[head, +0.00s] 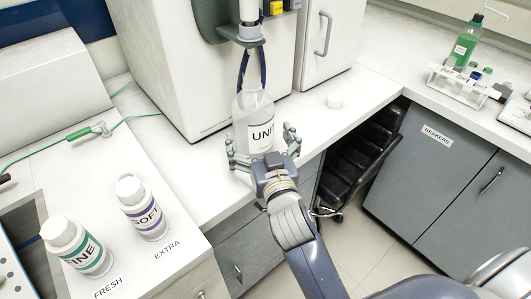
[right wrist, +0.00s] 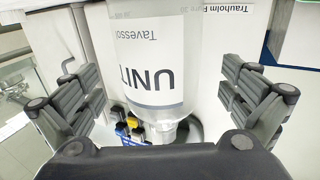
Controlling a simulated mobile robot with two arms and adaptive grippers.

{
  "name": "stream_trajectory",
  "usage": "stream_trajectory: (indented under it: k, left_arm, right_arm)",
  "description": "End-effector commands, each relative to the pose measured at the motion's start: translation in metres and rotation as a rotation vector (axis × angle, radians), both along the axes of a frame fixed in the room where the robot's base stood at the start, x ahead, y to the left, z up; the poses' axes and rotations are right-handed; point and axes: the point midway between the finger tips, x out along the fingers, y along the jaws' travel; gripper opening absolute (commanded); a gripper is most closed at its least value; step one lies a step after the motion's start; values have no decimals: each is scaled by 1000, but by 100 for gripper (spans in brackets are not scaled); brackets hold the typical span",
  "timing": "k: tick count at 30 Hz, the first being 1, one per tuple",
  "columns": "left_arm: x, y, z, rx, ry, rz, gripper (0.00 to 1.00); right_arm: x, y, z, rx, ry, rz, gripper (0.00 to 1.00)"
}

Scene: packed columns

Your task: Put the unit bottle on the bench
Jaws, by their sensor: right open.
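The unit bottle (head: 253,112) is a clear bottle with a white label reading "UNIT". It is at the front of the white machine, below a grey fitting with dark tubing. Its lower end is hidden behind my gripper, so I cannot tell whether it rests on the bench. My right gripper (head: 265,145) is open, with one finger on each side of the bottle. The right wrist view shows the bottle (right wrist: 150,50) upside down between the spread fingers, with visible gaps. The white bench (head: 195,185) runs below and beside the machine. My left gripper is not in view.
A "FINE" bottle (head: 75,250) and a "SOFT" bottle (head: 143,210) stand on the bench at left. A rack (head: 460,85) and green bottle (head: 466,45) stand at far right.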

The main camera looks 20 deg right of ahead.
Motion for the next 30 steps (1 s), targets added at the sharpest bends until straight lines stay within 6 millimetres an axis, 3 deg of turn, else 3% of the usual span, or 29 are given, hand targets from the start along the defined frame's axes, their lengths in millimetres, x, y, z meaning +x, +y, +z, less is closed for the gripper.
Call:
stream_trajectory:
  k: [6, 12, 30]
  left_arm:
    - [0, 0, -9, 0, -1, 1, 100]
    - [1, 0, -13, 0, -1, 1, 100]
    - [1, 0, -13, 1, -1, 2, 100]
  right_arm:
    - [-42, 3, -2, 2, 2, -1, 100]
    - [-62, 5, -1, -1, 0, -1, 100]
    - [-67, 5, 1, -1, -1, -1, 100]
